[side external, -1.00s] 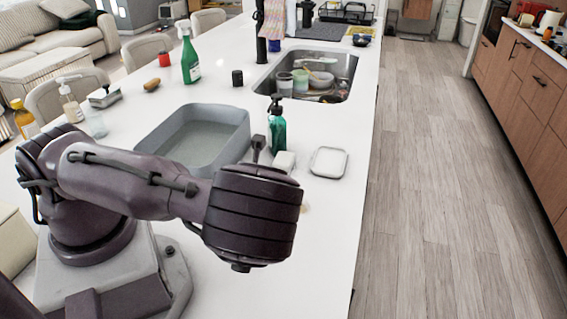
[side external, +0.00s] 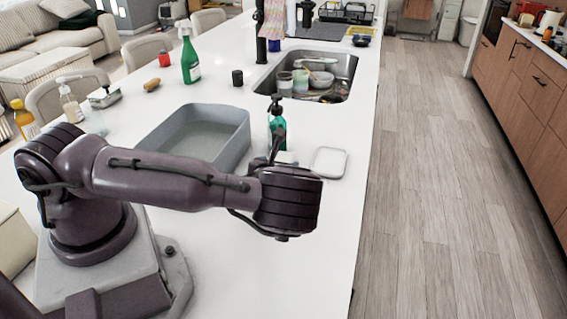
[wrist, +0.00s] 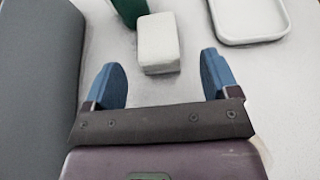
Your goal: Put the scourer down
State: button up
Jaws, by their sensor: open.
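A white rounded block (wrist: 159,42), the only likely scourer I can make out, lies on the white counter in the wrist view. It stands just beyond my fingertips, roughly centred between them. In the side view the block (side external: 286,157) is partly hidden by my wrist. My gripper (wrist: 162,78) is open and empty, its two blue fingers spread wide, with bare counter between them. In the side view the fingers are hidden behind my wrist. A shallow white tray (side external: 329,162) lies right of the block; its near corner shows in the wrist view (wrist: 250,40).
A green pump bottle (side external: 277,122) stands close behind the block. A grey tub (side external: 243,151) is to the left. The sink (side external: 345,70) with dishes lies farther back. A green spray bottle (side external: 190,60) and dark cup (side external: 237,78) stand behind. The counter's right edge is near the tray.

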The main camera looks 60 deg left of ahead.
jog(key=shift+x, duration=1.85)
jog(key=shift+s+f, duration=0.1)
jog(key=c, duration=1.1)
jog(key=shift+o, duration=0.2)
